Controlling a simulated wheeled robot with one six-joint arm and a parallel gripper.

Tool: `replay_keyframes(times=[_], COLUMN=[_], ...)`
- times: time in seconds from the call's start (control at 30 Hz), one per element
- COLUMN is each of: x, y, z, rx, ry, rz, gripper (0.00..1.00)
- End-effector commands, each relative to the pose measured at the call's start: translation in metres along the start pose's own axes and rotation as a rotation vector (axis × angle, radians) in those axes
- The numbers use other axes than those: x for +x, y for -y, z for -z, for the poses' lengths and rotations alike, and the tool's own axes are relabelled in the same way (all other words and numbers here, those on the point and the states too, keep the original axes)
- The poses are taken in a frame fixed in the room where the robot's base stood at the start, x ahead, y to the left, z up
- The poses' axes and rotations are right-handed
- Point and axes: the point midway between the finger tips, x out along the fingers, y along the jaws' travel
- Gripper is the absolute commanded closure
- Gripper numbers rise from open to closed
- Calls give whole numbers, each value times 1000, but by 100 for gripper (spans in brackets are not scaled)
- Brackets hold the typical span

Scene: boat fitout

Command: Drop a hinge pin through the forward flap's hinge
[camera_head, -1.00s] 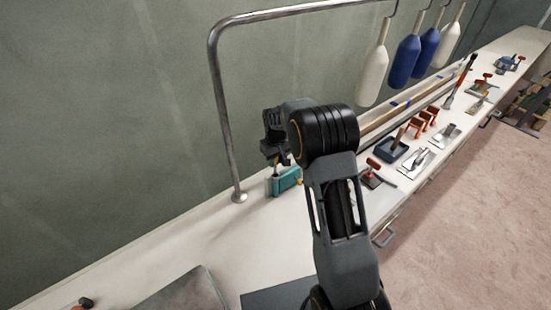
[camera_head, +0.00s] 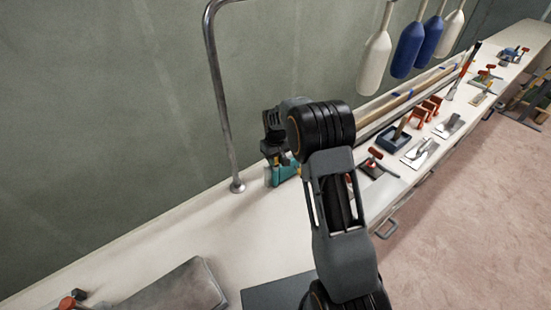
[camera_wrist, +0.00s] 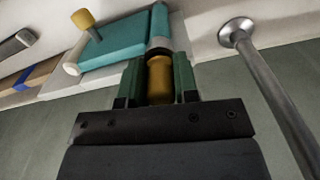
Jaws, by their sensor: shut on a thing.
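My gripper (camera_wrist: 158,82) is shut on an amber-headed hinge pin (camera_wrist: 160,72), with its green fingers on either side of the head. In the head view my gripper (camera_head: 274,150) is just above a teal flap piece (camera_head: 285,172) on the counter.
A bent metal rail (camera_head: 220,95) rises from the counter (camera_head: 170,228) close to my gripper; its round foot (camera_wrist: 236,32) is near in the wrist view. White and blue fenders (camera_head: 407,50) hang at the back. Several tools line the counter to the right.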

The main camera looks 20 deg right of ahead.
Motion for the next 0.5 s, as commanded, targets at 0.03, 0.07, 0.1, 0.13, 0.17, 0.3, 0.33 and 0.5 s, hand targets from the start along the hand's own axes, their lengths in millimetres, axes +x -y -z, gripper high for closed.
replay_keyframes(times=[0.03,0.07,0.1,0.13,0.17,0.3,0.33,0.5], x=[2,3,3,4,4,4,4,4], y=[0,0,0,0,0,0,0,0], z=[2,2,2,2,2,2,2,2], rx=[0,0,0,0,0,0,0,0], ry=[-6,-6,-7,-7,-7,-7,-7,-7], rz=[-1,-1,-1,-1,-1,-1,-1,-1], gripper=[95,95,95,95,95,95,95,65])
